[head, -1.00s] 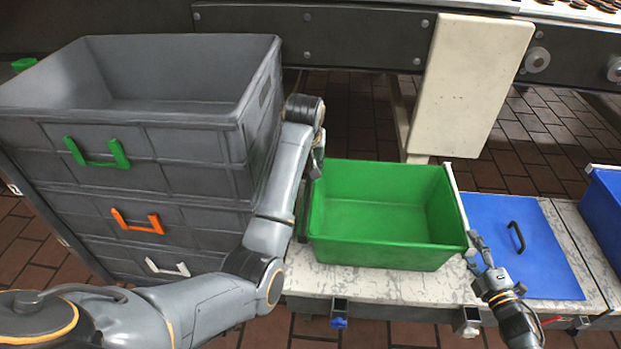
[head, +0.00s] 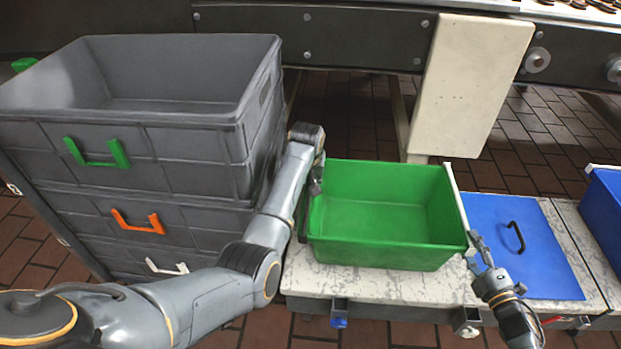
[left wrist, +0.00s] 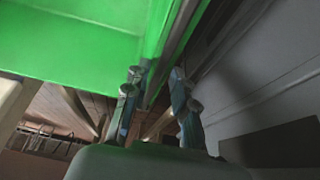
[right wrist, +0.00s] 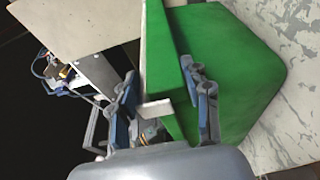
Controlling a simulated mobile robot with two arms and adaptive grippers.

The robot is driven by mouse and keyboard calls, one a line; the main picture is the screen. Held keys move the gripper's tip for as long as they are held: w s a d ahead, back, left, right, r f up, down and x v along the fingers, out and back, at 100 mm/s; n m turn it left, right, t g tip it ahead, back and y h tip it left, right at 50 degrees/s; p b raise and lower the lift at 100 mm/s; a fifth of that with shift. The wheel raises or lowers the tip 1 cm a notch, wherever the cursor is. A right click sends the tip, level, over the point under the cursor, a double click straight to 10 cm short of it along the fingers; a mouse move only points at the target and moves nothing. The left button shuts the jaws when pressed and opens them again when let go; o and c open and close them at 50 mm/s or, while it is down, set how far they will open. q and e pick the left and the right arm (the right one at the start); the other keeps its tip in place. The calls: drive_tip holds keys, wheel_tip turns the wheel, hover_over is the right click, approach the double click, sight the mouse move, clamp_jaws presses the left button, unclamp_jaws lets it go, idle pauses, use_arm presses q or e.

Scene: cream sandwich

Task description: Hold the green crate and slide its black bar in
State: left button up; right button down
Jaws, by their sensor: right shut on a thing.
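The green crate (head: 385,245) stands upright on the worn white bench. A white strip (head: 456,200) runs along its right rim. A dark bar (head: 302,224) shows along its left side; in the left wrist view the dark bar (left wrist: 182,42) runs beside the crate's green wall (left wrist: 60,55). My left gripper (head: 317,185) is at the crate's left rim; its fingers (left wrist: 158,92) are apart, with the bar's near end between or just beyond them. I cannot tell if they touch it. My right gripper (head: 480,252) is shut on the crate's near right corner, where the white strip ends (right wrist: 155,108).
Stacked grey crates (head: 185,160) with green, orange and white handles stand close on the left, beside my left arm. A blue panel (head: 540,250) with a black handle lies right of the crate. Another blue crate (head: 605,215) is at the right edge. A cream post (head: 470,85) stands behind.

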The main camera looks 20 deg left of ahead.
use_arm(q)
clamp_jaws()
use_arm(e)
drive_tip(key=shift+f, duration=0.1)
use_arm(q)
drive_tip(key=w+d, duration=0.2)
drive_tip(key=d, duration=0.6)
drive_tip(key=shift+w, duration=0.25)
drive_tip(key=shift+d, duration=0.1)
drive_tip(key=shift+o, duration=1.9)
unclamp_jaws()
drive_tip(key=v, duration=1.2)
